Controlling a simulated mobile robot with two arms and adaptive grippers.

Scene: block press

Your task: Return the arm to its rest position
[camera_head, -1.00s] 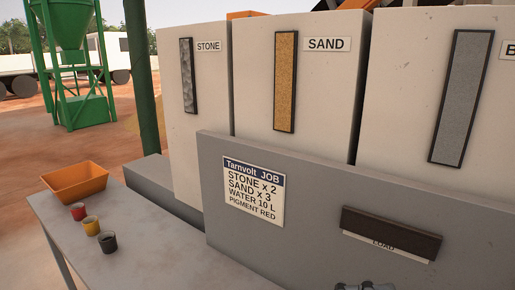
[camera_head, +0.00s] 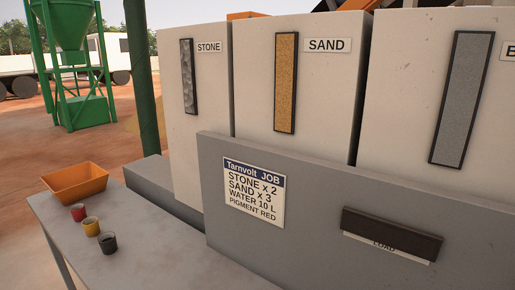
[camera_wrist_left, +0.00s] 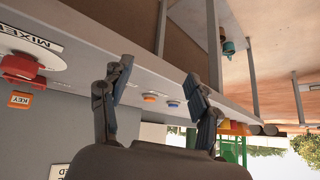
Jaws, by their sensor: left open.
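My left gripper (camera_wrist_left: 156,88) shows in the left wrist view with its two fingers spread apart and nothing between them. It is not in the head view now. Behind the fingers is a grey panel with an orange button (camera_wrist_left: 150,98) and a blue button (camera_wrist_left: 173,104); I cannot tell the exact gap to them. My right gripper is in neither view.
In the head view, a grey table (camera_head: 165,262) holds an orange tray (camera_head: 75,183) and red (camera_head: 78,212), yellow (camera_head: 91,227) and dark (camera_head: 107,243) cups. A dark flap (camera_head: 391,233) juts from the grey wall. A red control (camera_wrist_left: 22,70) shows in the wrist view.

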